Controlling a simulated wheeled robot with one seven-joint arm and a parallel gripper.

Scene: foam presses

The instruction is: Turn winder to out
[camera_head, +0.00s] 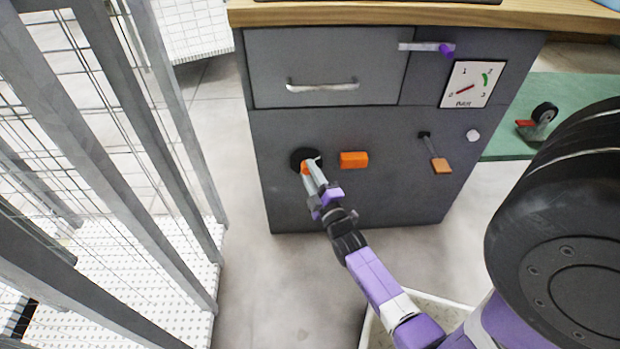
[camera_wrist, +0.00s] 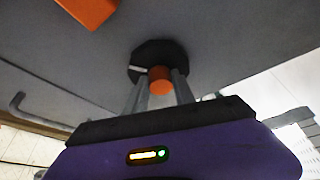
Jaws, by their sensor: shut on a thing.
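A round black knob (camera_head: 301,153) with an orange grip (camera_head: 305,168) is on the grey cabinet front, left of centre; it looks like the winder. My gripper (camera_head: 312,170) reaches it from below and right. In the wrist view the black knob (camera_wrist: 150,52) is straight ahead. Its orange grip (camera_wrist: 160,82) sits between the two fingers of my gripper (camera_wrist: 160,76), which are shut on it. A pale mark shows on the knob's left side there. My fingers hide part of the knob, and no "out" label is readable.
An orange block (camera_head: 353,159) sits just right of the knob. Farther right are a small crank (camera_head: 435,155), a white button (camera_head: 473,136) and a gauge (camera_head: 467,84). A drawer handle (camera_head: 322,86) sticks out above. A grey mesh frame (camera_head: 180,130) stands left, across clear floor.

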